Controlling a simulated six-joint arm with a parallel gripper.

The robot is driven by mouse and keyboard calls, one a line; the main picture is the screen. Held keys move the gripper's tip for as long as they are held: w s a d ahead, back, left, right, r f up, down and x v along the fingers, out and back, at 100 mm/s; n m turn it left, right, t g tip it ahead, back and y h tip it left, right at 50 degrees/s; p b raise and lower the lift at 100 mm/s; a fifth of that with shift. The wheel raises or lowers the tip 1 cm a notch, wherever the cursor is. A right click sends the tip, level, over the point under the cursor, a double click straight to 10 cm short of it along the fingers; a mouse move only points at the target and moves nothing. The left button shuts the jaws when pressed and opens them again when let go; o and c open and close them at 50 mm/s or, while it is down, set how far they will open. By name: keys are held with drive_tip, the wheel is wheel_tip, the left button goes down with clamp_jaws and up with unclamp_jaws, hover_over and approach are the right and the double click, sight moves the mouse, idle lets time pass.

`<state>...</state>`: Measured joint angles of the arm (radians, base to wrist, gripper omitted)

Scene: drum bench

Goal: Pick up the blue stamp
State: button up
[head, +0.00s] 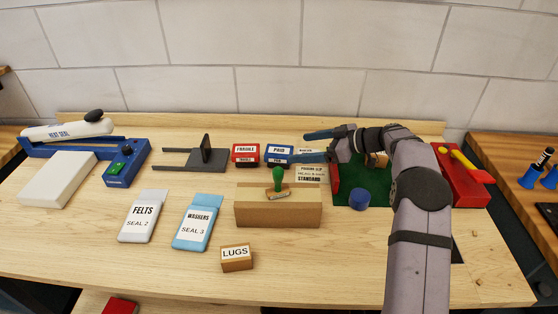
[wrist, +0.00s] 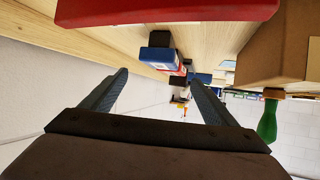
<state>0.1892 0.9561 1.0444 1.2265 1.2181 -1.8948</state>
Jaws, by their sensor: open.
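The blue stamp (head: 279,155), a small block with a white PAID label, stands upright on the bench beside a red FRAGILE stamp (head: 245,154). My gripper (head: 303,147) is open and empty, its fingers pointing left toward the blue stamp from its right side. In the wrist view, where the bench appears at the top, the blue stamp (wrist: 161,54) is ahead, across the gap between the finger tips (wrist: 158,79). The fingers look apart from it.
A dark metal stand (head: 207,158) is left of the stamps. A green-floored tray (head: 375,188) with a red wall lies under my arm. Free bench lies between the stamps and the pouches.

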sight(280, 150)
drive_tip(key=shift+p+x, duration=0.45)
drive_tip(key=shift+x, duration=0.65)
drive_tip(key=shift+w+a+f+p, duration=0.15)
drive_tip(key=shift+a+p, duration=0.4)
drive_tip(key=shift+p, duration=0.05)
drive_tip(key=shift+p+x, duration=1)
drive_tip(key=shift+x, duration=1)
drive_tip(key=shift+d+f, duration=0.1)
drive_tip(key=shift+f, duration=0.05)
drive_tip(key=c, duration=1.4)
